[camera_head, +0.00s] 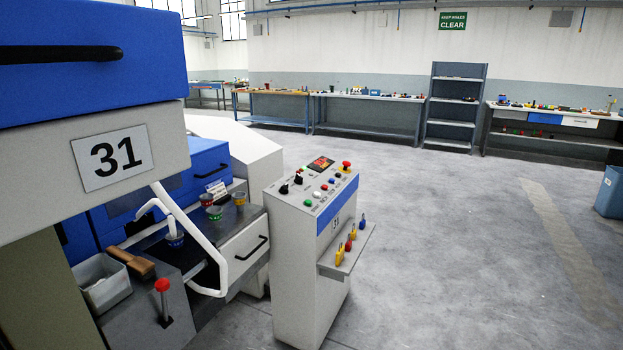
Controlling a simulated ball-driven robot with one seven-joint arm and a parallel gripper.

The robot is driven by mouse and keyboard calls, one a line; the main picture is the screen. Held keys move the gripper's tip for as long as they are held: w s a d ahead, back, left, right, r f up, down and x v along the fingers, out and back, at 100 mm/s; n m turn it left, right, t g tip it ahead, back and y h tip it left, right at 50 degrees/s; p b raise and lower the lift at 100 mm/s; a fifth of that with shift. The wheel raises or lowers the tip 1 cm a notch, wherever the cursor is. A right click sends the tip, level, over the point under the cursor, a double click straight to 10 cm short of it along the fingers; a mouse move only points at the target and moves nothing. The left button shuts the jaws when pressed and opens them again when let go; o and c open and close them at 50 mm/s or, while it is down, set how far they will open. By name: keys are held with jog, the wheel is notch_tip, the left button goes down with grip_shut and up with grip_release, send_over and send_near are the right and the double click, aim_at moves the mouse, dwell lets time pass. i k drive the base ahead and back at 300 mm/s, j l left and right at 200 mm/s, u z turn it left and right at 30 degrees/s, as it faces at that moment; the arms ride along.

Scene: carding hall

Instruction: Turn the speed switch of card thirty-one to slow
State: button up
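Card thirty-one is the blue and white machine at the left, with a number plate "31" (109,157). Its control pedestal (293,262) stands beside it at the middle, also marked 31. On the sloped top panel are two black rotary switches, one at the upper left (298,179) and one lower at the left edge (284,189). Their labels are too small to read, so I cannot tell which is the speed switch or where either points. A small lit display (321,163) and several coloured buttons share the panel. My gripper is not in view.
A red mushroom button (346,165) sits at the panel's far corner. Padlocks (350,243) stand on a side shelf. A red-knobbed lever (162,286), a bent white tube (219,262) and a grey bin (104,284) are left of the pedestal. Open floor lies right.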

aim_at(283, 189)
jog(key=i+z, duration=0.1)
jog(key=i, duration=1.6)
jog(key=i+u, duration=1)
jog(key=u, duration=0.25)
